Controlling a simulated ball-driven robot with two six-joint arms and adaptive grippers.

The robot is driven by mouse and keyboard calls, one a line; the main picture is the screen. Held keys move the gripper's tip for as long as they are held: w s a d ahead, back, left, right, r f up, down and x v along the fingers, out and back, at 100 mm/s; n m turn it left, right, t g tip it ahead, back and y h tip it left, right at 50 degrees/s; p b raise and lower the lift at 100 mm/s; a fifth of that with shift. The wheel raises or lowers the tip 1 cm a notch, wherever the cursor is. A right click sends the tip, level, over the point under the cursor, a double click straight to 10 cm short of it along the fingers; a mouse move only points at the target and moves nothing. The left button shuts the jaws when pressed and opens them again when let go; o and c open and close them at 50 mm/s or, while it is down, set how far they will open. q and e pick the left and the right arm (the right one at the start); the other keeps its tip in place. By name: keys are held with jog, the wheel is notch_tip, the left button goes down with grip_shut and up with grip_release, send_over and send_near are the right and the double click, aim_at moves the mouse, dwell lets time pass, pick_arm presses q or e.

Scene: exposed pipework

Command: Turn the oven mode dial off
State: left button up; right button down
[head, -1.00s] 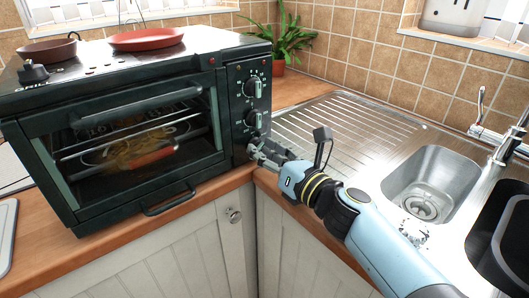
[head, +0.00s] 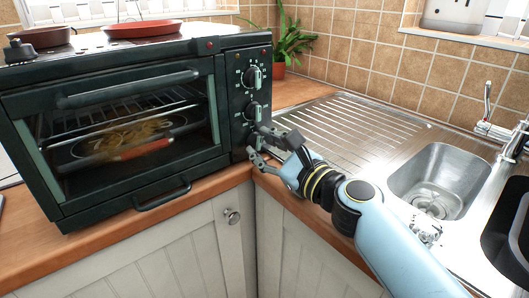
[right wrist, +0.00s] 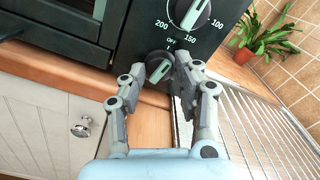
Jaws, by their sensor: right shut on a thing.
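The dark green toaster oven (head: 130,130) stands on the wooden counter, with a column of round dials on its right-hand panel. The top dial (head: 253,76) and the middle dial (head: 254,111) are uncovered. The lowest dial (right wrist: 158,68) is between the fingertips of my right gripper (right wrist: 160,74), which is shut on it; an "OFF" mark shows just above it. Its pale grip bar is slanted and partly hidden by the fingers. In the head view my right gripper (head: 262,146) reaches the panel's lower right and covers most of that dial. My left gripper is not in view.
A numbered dial (right wrist: 190,12) sits just above the gripped one. The steel sink drainer (head: 345,130) lies to the right, with a basin (head: 435,180). Pans, including a red one (head: 143,29), rest on the oven top. A potted plant (head: 290,45) stands behind.

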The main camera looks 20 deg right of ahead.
jog(key=shift+n+b, duration=0.4)
jog(key=shift+n, duration=0.7)
jog(key=c, duration=1)
grip_release()
jog(key=shift+o, duration=0.2)
jog(key=shift+s, duration=0.1)
jog(key=v, duration=1.2)
